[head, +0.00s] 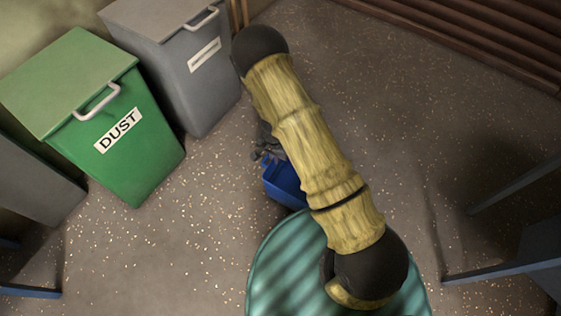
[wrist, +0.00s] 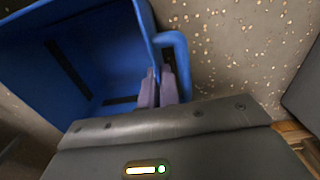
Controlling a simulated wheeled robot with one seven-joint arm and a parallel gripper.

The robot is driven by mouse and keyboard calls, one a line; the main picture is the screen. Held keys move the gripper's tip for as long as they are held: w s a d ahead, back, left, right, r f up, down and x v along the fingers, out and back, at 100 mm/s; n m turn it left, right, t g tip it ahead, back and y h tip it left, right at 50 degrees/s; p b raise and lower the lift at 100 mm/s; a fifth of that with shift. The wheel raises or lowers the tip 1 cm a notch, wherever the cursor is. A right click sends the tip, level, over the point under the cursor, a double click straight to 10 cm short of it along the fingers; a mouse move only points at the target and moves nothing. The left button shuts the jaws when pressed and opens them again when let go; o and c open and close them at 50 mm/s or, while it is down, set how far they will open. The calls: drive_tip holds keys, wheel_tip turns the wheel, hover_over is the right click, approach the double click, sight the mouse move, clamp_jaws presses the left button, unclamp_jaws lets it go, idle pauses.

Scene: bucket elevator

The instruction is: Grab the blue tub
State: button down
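The blue tub (wrist: 92,62) fills the upper left of the wrist view, with its open inside and dark strips on its walls showing. A blue handle loop (wrist: 181,62) stands out from its right wall. My gripper (wrist: 158,84) is at that wall, one finger on the inner side and one between wall and handle. The fingers are close together with the thin blue edge between them, and look shut on it. In the head view the blue tub (head: 284,184) is low near the floor, partly hidden by my arm. My gripper (head: 267,150) is mostly hidden behind the arm there.
A green bin (head: 130,150) marked DUST and a grey bin (head: 195,80) stand at the left and back. Blue metal legs (head: 505,272) stand at the right. Wooden slats (head: 490,45) run along the back right. Speckled floor (head: 400,130) is clear right of my arm.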

wheel_tip(320, 180, up, 10)
drive_tip(key=p, duration=0.5)
drive_tip(key=shift+f+p, duration=0.25)
drive_tip(key=shift+p, duration=0.15)
